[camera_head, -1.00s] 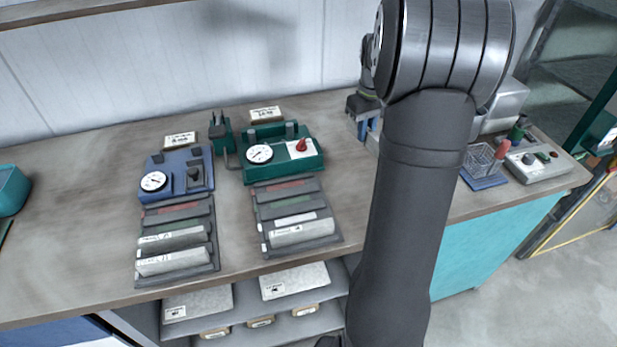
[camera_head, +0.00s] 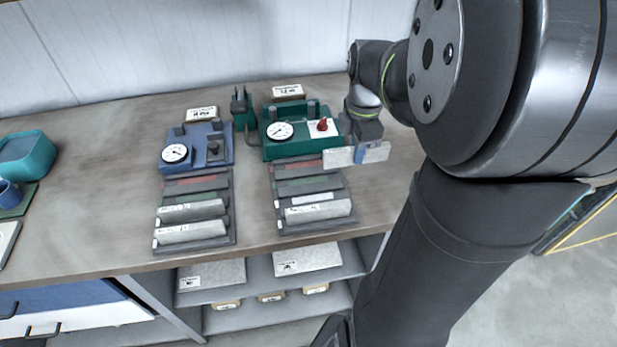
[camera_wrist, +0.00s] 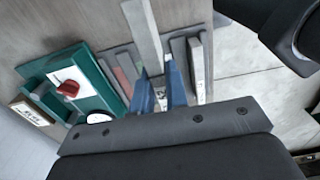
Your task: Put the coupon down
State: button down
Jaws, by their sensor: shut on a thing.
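My gripper (camera_head: 362,152) is shut on a pale grey bar-shaped coupon (camera_head: 340,157), held crosswise above the bench just right of the green gauge unit. In the wrist view the coupon (camera_wrist: 143,32) sticks out past the blue fingers (camera_wrist: 160,88). The right rack (camera_head: 279,208) lies below and left of the gripper; a grey coupon (camera_head: 318,211) lies near its front, and red, green and white-marked slots show behind. The left rack (camera_head: 160,222) holds two grey coupons (camera_head: 191,210) in its front slots.
A green unit (camera_head: 275,152) with gauge and red knob stands behind the right rack; a blue gauge unit (camera_head: 197,147) stands behind the left one. A teal container (camera_head: 28,155) is at far left. Bare bench (camera_head: 95,190) lies between. Shelves (camera_head: 250,312) sit below the bench edge.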

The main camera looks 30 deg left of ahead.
jog(key=s+a+f, duration=0.1)
jog(key=a+f, duration=0.1)
jog(key=a, duration=0.1)
jog(key=a+f, duration=0.2)
jog(key=a, duration=0.2)
jog(key=s+a+f, duration=0.1)
jog(key=a+f, duration=0.1)
jog(key=a, duration=0.1)
jog(key=shift+s+a+f, duration=0.3)
jog(key=shift+a+f, duration=0.15)
jog(key=shift+f, duration=1.9)
jog(key=shift+f, duration=0.15)
jog(key=c, duration=1.4)
grip_release()
jog(key=shift+c, duration=0.2)
notch_tip(320, 180, up, 12)
